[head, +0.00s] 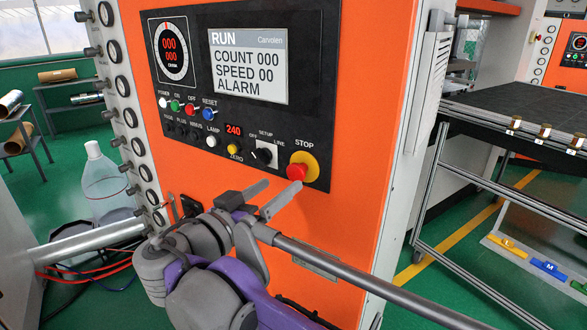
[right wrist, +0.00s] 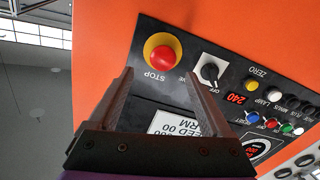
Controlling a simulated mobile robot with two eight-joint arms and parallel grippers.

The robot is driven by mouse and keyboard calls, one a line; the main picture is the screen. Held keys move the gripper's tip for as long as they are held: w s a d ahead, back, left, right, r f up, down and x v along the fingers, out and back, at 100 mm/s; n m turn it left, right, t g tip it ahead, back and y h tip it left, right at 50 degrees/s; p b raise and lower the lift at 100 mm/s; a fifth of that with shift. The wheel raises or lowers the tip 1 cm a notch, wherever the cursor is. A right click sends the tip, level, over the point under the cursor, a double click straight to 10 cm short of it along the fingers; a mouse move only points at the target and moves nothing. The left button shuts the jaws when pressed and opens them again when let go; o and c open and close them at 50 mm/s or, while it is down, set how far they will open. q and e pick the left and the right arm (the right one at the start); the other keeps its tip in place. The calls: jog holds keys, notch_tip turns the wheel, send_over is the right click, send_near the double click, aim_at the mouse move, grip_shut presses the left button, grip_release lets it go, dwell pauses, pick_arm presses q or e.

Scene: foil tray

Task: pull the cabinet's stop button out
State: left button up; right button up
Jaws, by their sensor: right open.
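The stop button is a red knob (head: 296,171) on a round yellow plate at the lower right of the black control panel (head: 318,100), under the word STOP. My right gripper (head: 281,185) is in front of the orange cabinet (head: 345,215), just below and left of the button in the head view. Its two fingers are apart with nothing between them. In the right wrist view the button (right wrist: 161,59) shows beyond the open fingertips (right wrist: 158,74), nearer the left finger. The fingers look clear of the button. My left gripper is not in view.
A black selector knob (head: 264,154) and a yellow button (head: 233,149) sit left of the stop button. A display (head: 248,66) is above. A dark-topped table (head: 500,125) stands at right. A clear bottle (head: 103,180) stands at left.

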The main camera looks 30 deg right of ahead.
aim_at(293, 173)
jog(key=x, duration=0.8)
jog(key=shift+w+a, duration=0.15)
jog(key=shift+w, duration=0.05)
grip_shut()
